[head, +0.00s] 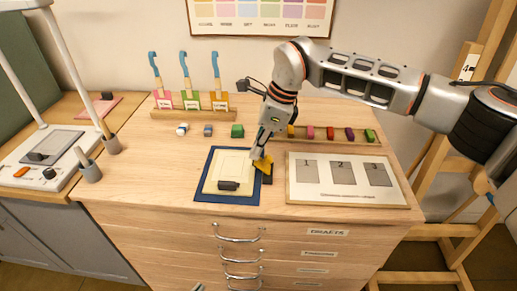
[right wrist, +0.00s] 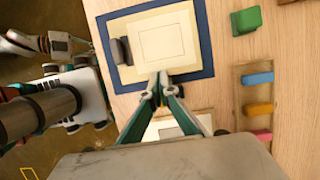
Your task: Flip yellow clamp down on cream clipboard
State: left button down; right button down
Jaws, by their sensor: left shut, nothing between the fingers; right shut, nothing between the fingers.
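The cream clipboard (head: 229,167) lies on a dark blue mat (head: 214,199) near the table's front edge; it also shows in the right wrist view (right wrist: 140,68). The yellow clamp (head: 264,164) is at the clipboard's right edge in the head view and looks tilted up. My right gripper (head: 257,154) is shut and empty, its tips at or just above the clamp; I cannot tell whether they touch. In the right wrist view its fingertips (right wrist: 163,77) are over the clipboard's edge and the clamp is mostly hidden. My left gripper (head: 198,287) is shut, barely showing at the bottom edge.
A dark block (head: 228,185) sits on the clipboard's near part. A board with panels 1, 2 and 3 (head: 347,198) lies close on the right. Behind are a green block (head: 237,131) and a wooden rack of coloured sticks (head: 340,137). The table's front left is clear.

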jog(key=shift+a+f, duration=0.25)
jog(key=shift+a, duration=0.15)
jog(key=shift+a+f, duration=0.3)
jog(key=shift+a, duration=0.1)
jog(key=shift+a+f+b, duration=0.7)
jog(key=shift+a+f, duration=0.25)
jog(key=shift+f, duration=0.3)
jog(key=shift+f, duration=0.1)
